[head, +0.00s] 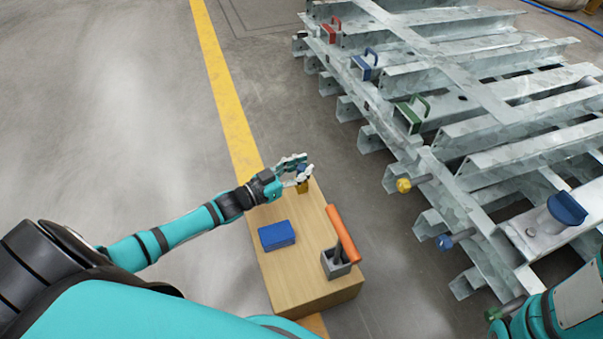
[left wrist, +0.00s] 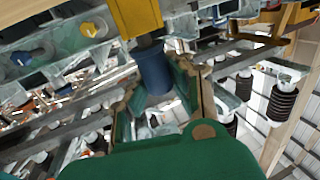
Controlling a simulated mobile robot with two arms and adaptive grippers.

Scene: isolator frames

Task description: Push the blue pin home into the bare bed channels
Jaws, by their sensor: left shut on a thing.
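A pin with a blue head (head: 445,242) sticks out of the near side of the grey channel frame (head: 480,222), with part of its grey shaft showing. How deep it sits cannot be told. My left gripper (head: 300,172) is above the far end of the wooden box, well left of this pin. It is shut on a blue cylindrical part with a yellow block on it. In the left wrist view the blue cylinder (left wrist: 154,70) is between the fingers and the yellow block (left wrist: 137,16) is beyond it. My right gripper is not in view.
The wooden box (head: 275,270) carries a blue case (head: 276,235) and an orange-handled tool (head: 342,234) in a grey holder (head: 335,264). A yellow-headed pin (head: 404,185) and a green-headed pin (head: 495,313) flank the blue-headed one. Red, blue and green handles line the frame. Floor between is clear.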

